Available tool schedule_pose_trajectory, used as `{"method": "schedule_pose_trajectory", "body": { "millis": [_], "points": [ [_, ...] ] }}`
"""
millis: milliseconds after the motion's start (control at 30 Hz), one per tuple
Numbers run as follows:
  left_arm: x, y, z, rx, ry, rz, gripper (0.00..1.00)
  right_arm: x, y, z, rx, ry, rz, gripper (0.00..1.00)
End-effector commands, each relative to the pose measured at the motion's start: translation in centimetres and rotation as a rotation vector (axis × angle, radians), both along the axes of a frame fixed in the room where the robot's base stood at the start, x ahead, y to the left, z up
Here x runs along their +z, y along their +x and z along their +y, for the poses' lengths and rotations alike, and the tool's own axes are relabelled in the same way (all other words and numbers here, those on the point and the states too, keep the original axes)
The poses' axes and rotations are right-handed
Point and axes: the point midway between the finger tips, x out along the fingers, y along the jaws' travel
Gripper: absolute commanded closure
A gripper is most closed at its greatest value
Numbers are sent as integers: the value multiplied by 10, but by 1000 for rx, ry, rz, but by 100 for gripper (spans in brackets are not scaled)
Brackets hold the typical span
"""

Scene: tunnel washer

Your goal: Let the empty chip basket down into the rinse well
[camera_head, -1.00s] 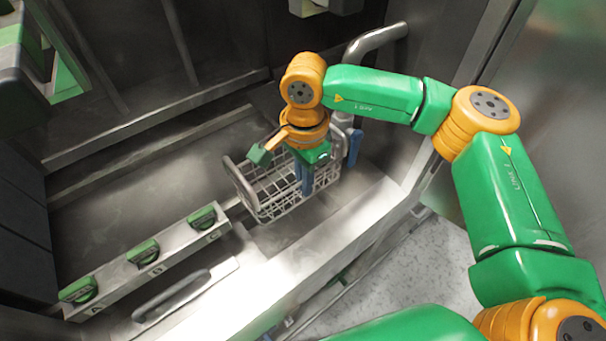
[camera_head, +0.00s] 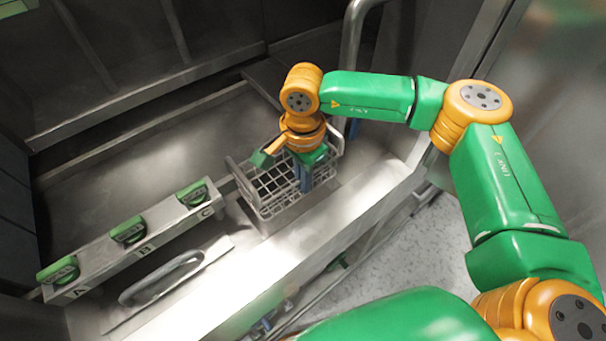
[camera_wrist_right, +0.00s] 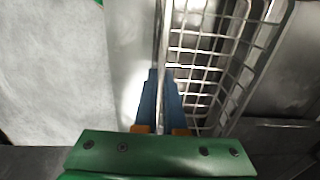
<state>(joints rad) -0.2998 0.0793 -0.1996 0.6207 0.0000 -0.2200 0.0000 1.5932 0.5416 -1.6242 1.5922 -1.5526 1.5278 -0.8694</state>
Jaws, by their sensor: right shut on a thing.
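The empty wire chip basket (camera_head: 268,193) hangs below my right wrist, over the recessed area behind the bright front ledge. My right gripper (camera_head: 305,180) points down with its blue fingers shut on the basket's near side rim. In the right wrist view the fingers (camera_wrist_right: 163,95) close on a wire rim, with the basket's mesh (camera_wrist_right: 195,65) to the right and nothing seen inside. The rinse well (camera_head: 240,218) seems to be the dark recess at the basket's foot. How deep the basket sits in it is hard to tell. My left gripper is not in view.
A metal bar (camera_head: 150,230) with green knobs marked A, B and C runs left of the basket. A looped handle (camera_head: 160,278) lies in front of it. The front ledge (camera_head: 250,270) is close on the near side. A bent pipe (camera_head: 352,35) stands behind.

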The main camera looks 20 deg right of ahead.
Motion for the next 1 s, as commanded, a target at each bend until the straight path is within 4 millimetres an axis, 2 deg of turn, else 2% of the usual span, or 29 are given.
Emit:
{"method": "schedule_pose_trajectory", "body": {
  "millis": [533, 700, 1000],
  "points": [
    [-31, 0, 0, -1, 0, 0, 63, -48, 0, 0, 0, 1, -2, 100],
    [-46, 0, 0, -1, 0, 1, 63, -63, 0, 0, 0, 1, -2, 100],
    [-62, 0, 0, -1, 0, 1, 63, -77, 0, 0, 0, 1, -2, 100]
  ]
}}
